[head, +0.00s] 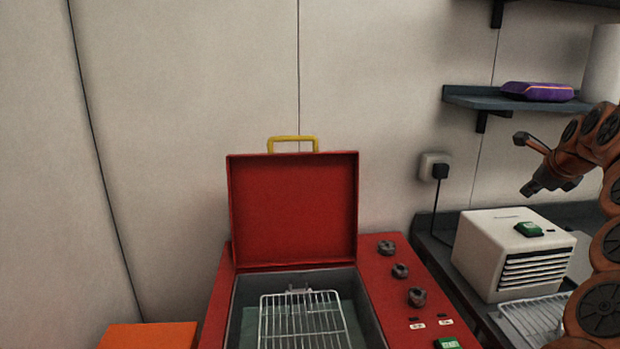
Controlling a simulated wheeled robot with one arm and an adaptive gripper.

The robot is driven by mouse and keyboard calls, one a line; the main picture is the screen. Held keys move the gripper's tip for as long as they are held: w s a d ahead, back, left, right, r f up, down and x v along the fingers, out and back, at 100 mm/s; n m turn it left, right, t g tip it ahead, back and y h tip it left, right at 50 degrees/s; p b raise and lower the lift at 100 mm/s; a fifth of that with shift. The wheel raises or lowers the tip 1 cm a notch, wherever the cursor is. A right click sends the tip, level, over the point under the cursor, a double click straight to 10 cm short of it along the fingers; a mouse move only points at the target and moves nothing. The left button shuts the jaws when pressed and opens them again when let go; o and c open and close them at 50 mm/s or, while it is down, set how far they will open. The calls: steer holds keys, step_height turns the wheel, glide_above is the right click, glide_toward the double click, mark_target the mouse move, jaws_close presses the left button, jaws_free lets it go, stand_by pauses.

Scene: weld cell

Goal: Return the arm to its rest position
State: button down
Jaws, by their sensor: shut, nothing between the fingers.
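My gripper (530,188) is at the right of the head view, at the end of my orange and black arm. It points left and down, in the air above and behind the white box-shaped unit (510,250), apart from it as far as I can see. Its fingers are shut with nothing between them. My arm bends up along the right edge, and its lower links are partly cut off by the frame.
A red machine (385,290) stands centre with its yellow-handled lid (292,210) open and a wire rack (302,320) inside. A wall shelf (470,98) with a purple case (538,92) is above my gripper. An orange surface (150,336) is lower left.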

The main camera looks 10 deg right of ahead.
steer(key=a+n+g+y+p, duration=0.1)
steer(key=a+n+y, duration=0.2)
steer(key=a+n, duration=1)
steer(key=s+a+f+n+g+p, duration=0.1)
steer(key=s+a, duration=0.2)
steer(key=a, duration=0.3)
steer(key=s+a+f+n+g+y, duration=0.1)
steer(key=s+a, duration=0.1)
steer(key=a, duration=0.5)
steer(key=s+a+f+n+g+p, duration=0.1)
steer(key=s+a+f, duration=0.15)
steer(key=a, duration=0.35)
steer(key=s+a+f+n+g+p, duration=0.1)
steer(key=s+a+f+n+g, duration=0.1)
steer(key=s, duration=0.8)
steer(key=s+a+f+n+g+h+p, duration=0.1)
steer(key=s+a+f+n, duration=0.3)
steer(key=s, duration=0.7)
steer(key=s+a+f+n+g+p, duration=0.1)
steer(key=s+a+f+n+g, duration=0.2)
steer(key=s+f+n, duration=0.4)
steer(key=s, duration=0.3)
steer(key=shift+s+n, duration=0.25)
steer(key=shift+n, duration=0.05)
